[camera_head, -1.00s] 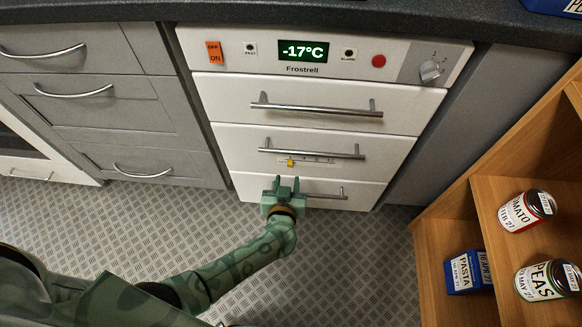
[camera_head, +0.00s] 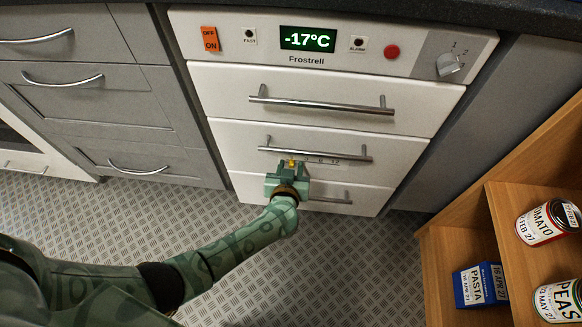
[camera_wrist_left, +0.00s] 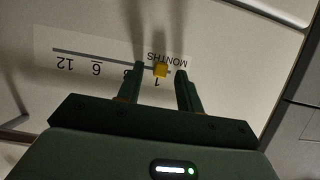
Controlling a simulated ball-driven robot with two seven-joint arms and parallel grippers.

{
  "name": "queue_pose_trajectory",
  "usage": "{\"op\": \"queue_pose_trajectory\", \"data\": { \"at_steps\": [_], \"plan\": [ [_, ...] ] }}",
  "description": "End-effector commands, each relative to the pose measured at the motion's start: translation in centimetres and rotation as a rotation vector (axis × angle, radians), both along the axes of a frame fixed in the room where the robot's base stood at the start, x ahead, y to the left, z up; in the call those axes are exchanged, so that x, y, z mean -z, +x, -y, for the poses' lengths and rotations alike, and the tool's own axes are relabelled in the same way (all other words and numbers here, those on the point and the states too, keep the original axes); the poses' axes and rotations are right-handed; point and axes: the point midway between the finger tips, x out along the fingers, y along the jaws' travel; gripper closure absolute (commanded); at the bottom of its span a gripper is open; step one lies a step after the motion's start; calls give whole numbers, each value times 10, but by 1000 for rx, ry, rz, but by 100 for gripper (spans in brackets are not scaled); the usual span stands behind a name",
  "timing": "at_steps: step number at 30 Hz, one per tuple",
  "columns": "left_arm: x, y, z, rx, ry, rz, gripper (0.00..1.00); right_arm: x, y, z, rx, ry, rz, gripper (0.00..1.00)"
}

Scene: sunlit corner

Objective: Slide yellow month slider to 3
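The yellow month slider (camera_head: 292,163) sits on the front of the white freezer's middle drawer, just below its bar handle. In the left wrist view the slider (camera_wrist_left: 160,69) stands near the 1 mark of the printed month scale (camera_wrist_left: 95,60), which appears upside down with 12, 6, 3 and 1. My left gripper (camera_head: 292,168) is open at the scale. In the left wrist view its fingers (camera_wrist_left: 160,74) stand on either side of the slider with small gaps seen. A finger partly hides the 3. My right gripper is not in view.
The middle drawer's bar handle (camera_head: 315,152) runs just above the slider; the bottom drawer's handle (camera_head: 330,198) is partly behind my gripper. Grey cabinets (camera_head: 95,110) stand left. A wooden shelf (camera_head: 470,235) with cans and a pasta box stands right. Floor between is clear.

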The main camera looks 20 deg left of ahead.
Motion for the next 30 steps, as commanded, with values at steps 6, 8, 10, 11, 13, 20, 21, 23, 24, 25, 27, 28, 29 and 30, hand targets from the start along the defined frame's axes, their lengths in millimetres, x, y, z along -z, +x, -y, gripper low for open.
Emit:
{"op": "queue_pose_trajectory", "data": {
  "at_steps": [6, 8, 10, 11, 13, 20, 21, 23, 24, 25, 27, 28, 29, 30],
  "plan": [
    [0, 0, 0, 0, 0, 0, 91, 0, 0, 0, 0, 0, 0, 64],
    [0, 0, 0, 0, 0, 0, 100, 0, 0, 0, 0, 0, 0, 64],
    [0, 0, 0, 0, 0, 0, 100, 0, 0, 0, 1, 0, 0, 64],
    [0, 0, 0, 0, 0, 0, 100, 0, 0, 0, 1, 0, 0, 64],
    [0, 1, 5, -1, -2, 0, 100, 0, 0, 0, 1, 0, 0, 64],
    [1, 10, 36, 0, -3, -2, 100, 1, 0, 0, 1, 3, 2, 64],
    [0, 10, 39, 0, -3, -2, 100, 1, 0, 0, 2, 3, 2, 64],
    [1, 10, 40, 0, -3, -2, 100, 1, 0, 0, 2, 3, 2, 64],
    [1, 10, 40, 1, -2, -3, 100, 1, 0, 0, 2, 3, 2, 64],
    [1, 10, 40, 1, -2, -3, 100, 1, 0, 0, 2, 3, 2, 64],
    [1, 10, 40, 1, -2, -2, 100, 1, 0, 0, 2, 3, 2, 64],
    [0, 10, 40, 1, -2, -3, 100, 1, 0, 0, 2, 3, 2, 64],
    [0, 10, 40, 1, -2, -3, 100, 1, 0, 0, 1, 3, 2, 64],
    [1, 10, 40, 1, -2, -2, 81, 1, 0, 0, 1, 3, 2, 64]
  ]
}}
